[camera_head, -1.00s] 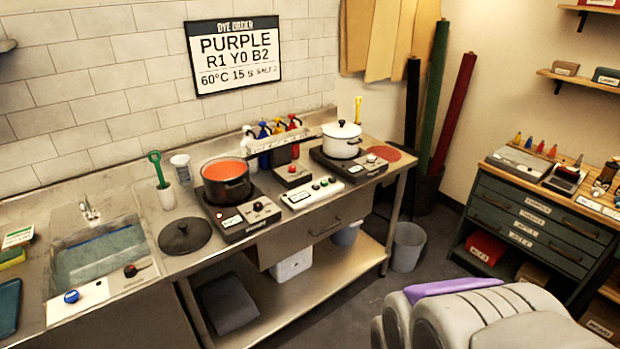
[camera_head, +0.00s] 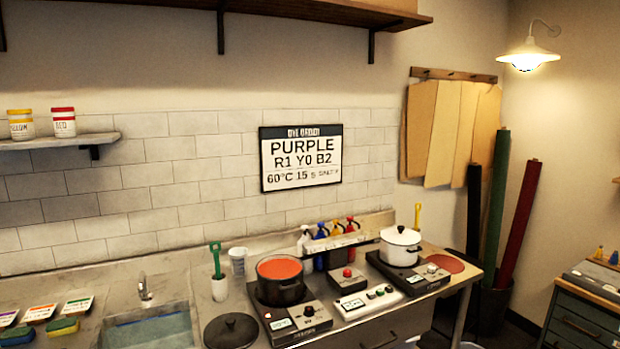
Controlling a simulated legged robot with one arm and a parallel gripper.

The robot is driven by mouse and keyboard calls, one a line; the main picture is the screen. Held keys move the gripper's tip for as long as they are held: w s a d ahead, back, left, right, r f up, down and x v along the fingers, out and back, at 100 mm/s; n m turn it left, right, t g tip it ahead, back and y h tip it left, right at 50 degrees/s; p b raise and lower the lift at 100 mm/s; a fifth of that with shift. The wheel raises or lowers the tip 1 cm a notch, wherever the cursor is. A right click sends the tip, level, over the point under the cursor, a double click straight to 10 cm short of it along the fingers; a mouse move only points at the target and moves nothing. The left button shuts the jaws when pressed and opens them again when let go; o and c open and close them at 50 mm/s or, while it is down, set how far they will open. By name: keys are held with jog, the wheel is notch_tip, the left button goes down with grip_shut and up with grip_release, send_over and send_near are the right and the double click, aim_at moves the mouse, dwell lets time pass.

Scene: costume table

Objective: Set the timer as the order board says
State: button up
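The order board (camera_head: 300,158) hangs on the tiled wall and reads "PURPLE, R1 Y0 B2, 60°C 15 s", with a smaller salt entry at the end that is hard to read. A white panel with a small display and several buttons (camera_head: 368,302) lies between the two hotplates at the counter's front. A grey box with a red button (camera_head: 348,279) sits just behind it. I cannot tell for sure which of these is the timer, and their display digits are too small to read. My gripper is out of view.
A dark pot with red-orange contents (camera_head: 281,291) stands on the left hotplate (camera_head: 300,323), a white lidded pot (camera_head: 400,252) on the right one. A dark lid (camera_head: 232,331) lies left. Several coloured bottles (camera_head: 338,232) stand behind. The sink (camera_head: 150,332) is at lower left.

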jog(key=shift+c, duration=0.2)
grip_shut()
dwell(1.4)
